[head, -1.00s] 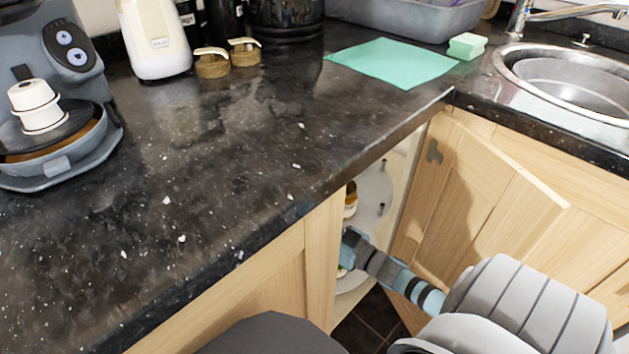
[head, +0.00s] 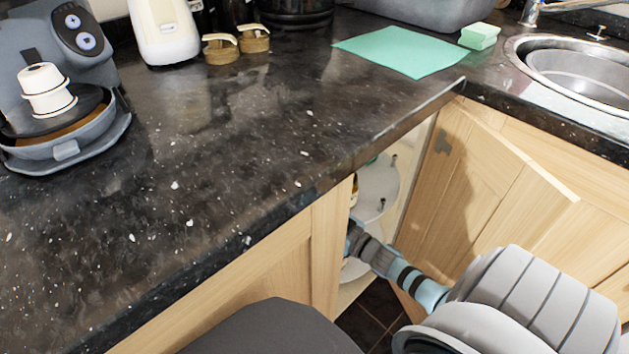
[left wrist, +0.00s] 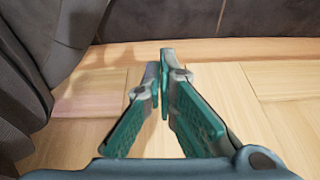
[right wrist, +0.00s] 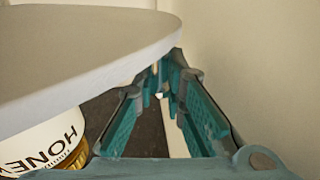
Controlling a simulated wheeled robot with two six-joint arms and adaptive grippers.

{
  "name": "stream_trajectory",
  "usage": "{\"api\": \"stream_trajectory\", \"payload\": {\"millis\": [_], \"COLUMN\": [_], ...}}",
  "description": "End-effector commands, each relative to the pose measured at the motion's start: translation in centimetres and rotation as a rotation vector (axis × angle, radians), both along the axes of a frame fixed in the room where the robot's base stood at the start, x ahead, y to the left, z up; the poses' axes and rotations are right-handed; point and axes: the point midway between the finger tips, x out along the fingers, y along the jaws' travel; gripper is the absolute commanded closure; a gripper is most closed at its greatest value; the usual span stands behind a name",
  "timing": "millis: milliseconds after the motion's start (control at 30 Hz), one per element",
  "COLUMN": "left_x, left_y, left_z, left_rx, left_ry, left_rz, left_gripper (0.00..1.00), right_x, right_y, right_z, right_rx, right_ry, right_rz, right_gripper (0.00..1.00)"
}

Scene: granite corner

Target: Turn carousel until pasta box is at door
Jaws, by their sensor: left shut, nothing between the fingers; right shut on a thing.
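The carousel's round pale tray (head: 378,182) shows in part through the open corner door in the head view, with small dark pegs near its rim. In the right wrist view a tray (right wrist: 90,50) spans the upper left. My right gripper (right wrist: 164,84) reaches into the cabinet and is shut at this tray's rim; its fingertips partly hide the small part they hold. My left gripper (left wrist: 163,70) is shut and empty, above a pale wood surface in the left wrist view. I cannot make out a pasta box in any view.
A honey jar (right wrist: 50,140) is below the tray, left of my right gripper. The hinged wooden door (head: 480,190) stands open right of the opening. The dark granite counter (head: 230,140) overhangs the cabinet. A coffee machine (head: 60,90) stands at the left.

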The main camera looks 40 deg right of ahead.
Motion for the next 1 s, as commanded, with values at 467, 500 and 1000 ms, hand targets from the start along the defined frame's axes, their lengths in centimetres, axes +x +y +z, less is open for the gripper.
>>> {"api": "stream_trajectory", "payload": {"millis": [467,500,1000], "left_x": [-0.2,-0.2,-0.1], "left_y": [0.1,0.1,0.0], "left_z": [0.0,0.0,0.0], "left_rx": [0.001,0.001,0.000], "left_ry": [0.000,0.000,0.000], "left_rz": [-0.001,-0.001,0.000], "left_gripper": [1.00,1.00,1.00], "right_x": [-0.2,-0.4,-11.2], "right_y": [-0.1,-0.1,-2.2], "right_z": [-0.1,-0.1,-0.1], "right_rx": [0.000,0.001,-0.001], "right_ry": [0.001,0.002,0.003], "right_rz": [0.000,0.000,0.001], "right_gripper": [0.68,0.68,0.68]}}
